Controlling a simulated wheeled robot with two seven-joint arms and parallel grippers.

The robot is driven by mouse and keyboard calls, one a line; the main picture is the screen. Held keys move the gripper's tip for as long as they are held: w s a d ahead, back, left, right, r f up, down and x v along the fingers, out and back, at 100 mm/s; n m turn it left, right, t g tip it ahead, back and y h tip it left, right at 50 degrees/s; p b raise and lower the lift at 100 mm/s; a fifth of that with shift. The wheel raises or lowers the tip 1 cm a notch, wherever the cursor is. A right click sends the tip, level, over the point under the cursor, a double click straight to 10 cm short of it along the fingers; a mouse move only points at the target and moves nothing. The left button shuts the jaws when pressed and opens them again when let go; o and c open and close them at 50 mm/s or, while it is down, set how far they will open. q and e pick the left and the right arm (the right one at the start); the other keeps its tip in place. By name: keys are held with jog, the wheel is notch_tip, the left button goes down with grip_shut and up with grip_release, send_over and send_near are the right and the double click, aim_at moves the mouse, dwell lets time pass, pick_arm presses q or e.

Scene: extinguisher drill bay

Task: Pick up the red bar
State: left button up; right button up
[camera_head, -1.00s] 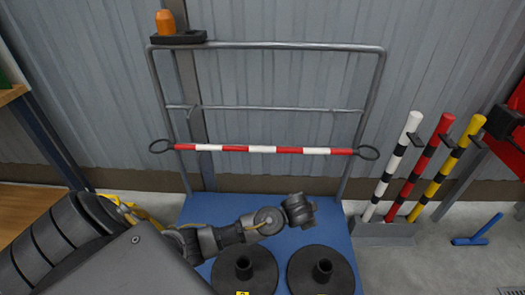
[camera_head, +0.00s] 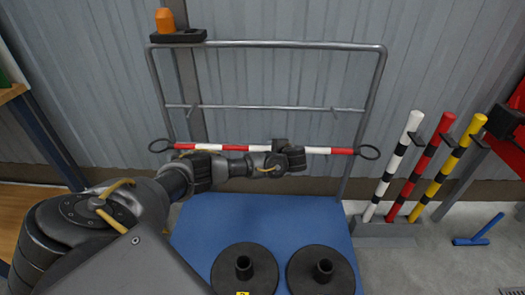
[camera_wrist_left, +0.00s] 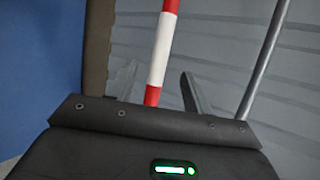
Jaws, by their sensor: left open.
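A red-and-white striped bar (camera_head: 330,150) lies level across the front of the grey metal frame, with a dark ring at each end. My left gripper (camera_head: 290,158) is in front of its middle and hides part of it. In the left wrist view the striped bar (camera_wrist_left: 163,48) runs between my two open fingers; I cannot tell whether they touch it. A separate red post with black bands (camera_head: 428,160) stands in a floor rack at the right. My right gripper is not in view.
The grey tube frame (camera_head: 270,46) stands behind a blue base (camera_head: 300,222) with two black weight discs (camera_head: 245,285). White and yellow posts stand beside the red post. An orange object (camera_head: 165,21) sits on a dark shelf at top left.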

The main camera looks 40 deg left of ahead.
aim_at(266, 149)
pick_arm(q)
jog(key=shift+w+a+f, duration=0.3)
jog(key=shift+a, duration=0.15)
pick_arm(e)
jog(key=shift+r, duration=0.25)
pick_arm(q)
jog(key=b+x, duration=0.1)
jog(key=x, duration=0.4)
jog(key=shift+w, duration=0.25)
grip_shut()
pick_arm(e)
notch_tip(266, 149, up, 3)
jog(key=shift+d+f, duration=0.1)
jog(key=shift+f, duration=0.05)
